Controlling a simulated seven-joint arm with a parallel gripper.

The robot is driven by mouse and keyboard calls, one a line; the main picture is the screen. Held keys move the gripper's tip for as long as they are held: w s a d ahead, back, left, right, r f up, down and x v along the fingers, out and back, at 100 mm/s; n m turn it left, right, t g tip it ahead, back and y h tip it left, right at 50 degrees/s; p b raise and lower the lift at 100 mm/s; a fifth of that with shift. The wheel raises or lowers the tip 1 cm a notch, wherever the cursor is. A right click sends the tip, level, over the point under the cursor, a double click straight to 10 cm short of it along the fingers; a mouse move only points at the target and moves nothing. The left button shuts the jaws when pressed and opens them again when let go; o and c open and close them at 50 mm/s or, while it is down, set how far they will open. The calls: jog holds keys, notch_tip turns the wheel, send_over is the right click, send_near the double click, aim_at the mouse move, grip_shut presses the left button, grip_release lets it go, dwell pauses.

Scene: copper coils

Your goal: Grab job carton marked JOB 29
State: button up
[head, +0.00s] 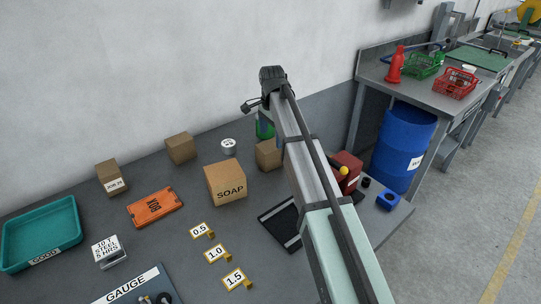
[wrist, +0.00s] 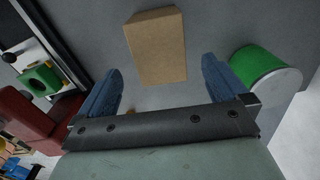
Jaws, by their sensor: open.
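A small brown carton (head: 112,178) stands at the back left of the bench in the head view. It has a white label that seems to read JOB 29, though the print is small. My gripper (wrist: 162,68) is open and empty in the wrist view, with blue fingers spread. A plain brown carton (wrist: 156,48) lies ahead between the fingertips, apart from them, with no label showing. It seems to be the carton (head: 269,155) beside my arm in the head view. My fingers cannot be made out in the head view.
Another plain carton (head: 180,149), a SOAP box (head: 226,184), an orange BOX case (head: 155,207) and a teal tray (head: 77,254) share the bench. A green can (wrist: 262,72) is right of my fingers; a red box (wrist: 28,122) is left.

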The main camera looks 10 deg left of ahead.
aim_at(271, 145)
jog(key=shift+s+a+f, duration=0.1)
jog(key=shift+f, duration=1.9)
jog(key=shift+s+a+f, duration=0.1)
jog(key=shift+f, duration=1.85)
jog(key=c, duration=1.1)
jog(key=shift+r, duration=0.15)
jog(key=shift+c, duration=0.2)
